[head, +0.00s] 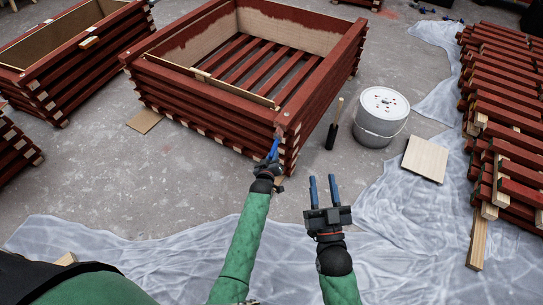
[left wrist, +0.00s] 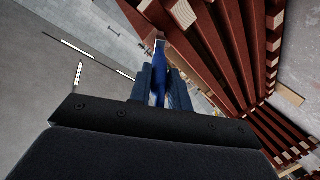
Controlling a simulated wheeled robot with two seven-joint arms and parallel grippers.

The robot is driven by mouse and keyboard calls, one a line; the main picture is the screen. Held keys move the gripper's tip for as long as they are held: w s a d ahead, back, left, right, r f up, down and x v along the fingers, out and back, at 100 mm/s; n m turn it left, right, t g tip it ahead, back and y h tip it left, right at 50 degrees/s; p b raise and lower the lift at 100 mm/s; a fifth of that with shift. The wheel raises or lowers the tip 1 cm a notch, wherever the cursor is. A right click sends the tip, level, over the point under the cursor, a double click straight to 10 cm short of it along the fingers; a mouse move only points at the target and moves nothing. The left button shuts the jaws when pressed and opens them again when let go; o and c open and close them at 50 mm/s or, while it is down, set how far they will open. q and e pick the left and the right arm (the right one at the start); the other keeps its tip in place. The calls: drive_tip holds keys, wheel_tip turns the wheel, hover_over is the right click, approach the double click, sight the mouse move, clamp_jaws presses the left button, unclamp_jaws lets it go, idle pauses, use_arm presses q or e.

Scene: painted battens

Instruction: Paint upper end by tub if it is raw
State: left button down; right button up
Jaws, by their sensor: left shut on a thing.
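The dark red batten crate (head: 215,98) stands ahead, its near right corner (head: 288,128) towards the white lidded tub (head: 382,112). My left gripper (head: 272,155) is shut on a blue-handled brush (left wrist: 158,72). The brush's tip is up against or just in front of that corner; whether it touches is not clear. The batten ends at this corner look mostly red, but the brush partly hides the upper one, so I cannot tell whether it is raw. Pale raw ends show along the crate's lower left face. My right gripper (head: 322,190) is open and empty.
Red slatted stacks (head: 505,110) fill the right side. Plastic sheeting (head: 390,225) covers the near floor. Another crate (head: 75,60) stands at left.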

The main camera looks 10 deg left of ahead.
use_arm(q)
drive_tip(key=shift+w+a+r, duration=0.15)
drive_tip(key=shift+w+r, duration=0.25)
drive_tip(key=shift+w, duration=0.2)
drive_tip(key=a, duration=0.2)
drive_tip(key=w+a, duration=0.1)
drive_tip(key=a, duration=0.1)
drive_tip(key=shift+f+p, duration=0.1)
drive_tip(key=shift+p, duration=0.25)
drive_tip(key=shift+s, duration=0.1)
drive_tip(key=s+p, duration=0.1)
drive_tip(key=s+a+p, duration=0.1)
drive_tip(key=s, duration=0.1)
drive_tip(key=s+a+p, duration=0.1)
drive_tip(key=s, duration=0.1)
drive_tip(key=shift+s, duration=0.2)
drive_tip(key=shift+s+p, duration=0.1)
drive_tip(key=shift+p, duration=0.2)
